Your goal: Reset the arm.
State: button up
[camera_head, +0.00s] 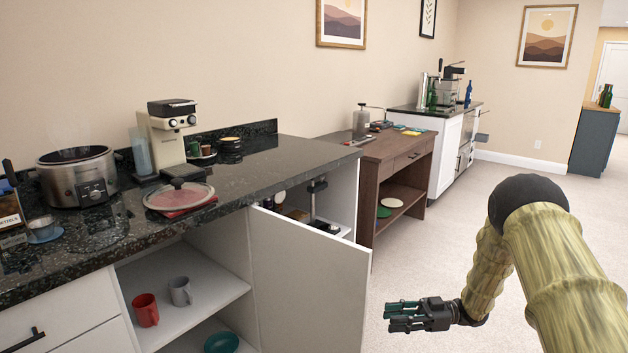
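My gripper (391,315) is at the lower right of the head view, in front of the open cabinet door (310,290) and to its right in the picture. Its dark fingers with teal parts point left. They look apart, and nothing shows between them. My arm bends down to it from the right edge, in a wood-like patterned cover with a dark joint cap on top.
A dark stone counter (95,258) holds a slow cooker (77,178), a coffee machine (172,135) and a glass lid (179,195). A red mug (145,310) and grey mug (181,291) stand on the shelf below. Carpet (440,245) lies clear beyond my gripper.

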jog(key=s+a+f+m+t+h, duration=0.25)
jog(key=f+m+t, duration=0.25)
jog(key=f, duration=0.3)
jog(key=s+a+f+m+t+h, duration=0.1)
jog(key=a+f+m+t+h, duration=0.25)
jog(key=f+m+t, duration=0.35)
jog(key=s+d+f+m+g+h, duration=0.2)
jog(key=s+f+h, duration=0.2)
jog(key=s+f, duration=0.3)
jog(key=s+d+f+m+g+h, duration=0.15)
jog(key=s+f+h, duration=0.3)
jog(key=s, duration=0.55)
jog(key=s+d+m+g+h, duration=0.2)
jog(key=s+g, duration=0.2)
jog(key=s, duration=0.9)
jog(key=s+d+m+g+h, duration=0.1)
jog(key=s+m+g+h, duration=0.15)
jog(key=s, duration=0.95)
notch_tip(320, 180, up, 15)
jog(key=p, duration=1.6)
jog(key=shift+w+d+r+n+y+p, duration=0.15)
jog(key=shift+w+d+n+y+p, duration=0.05)
jog(key=shift+w+n+y+p, duration=0.1)
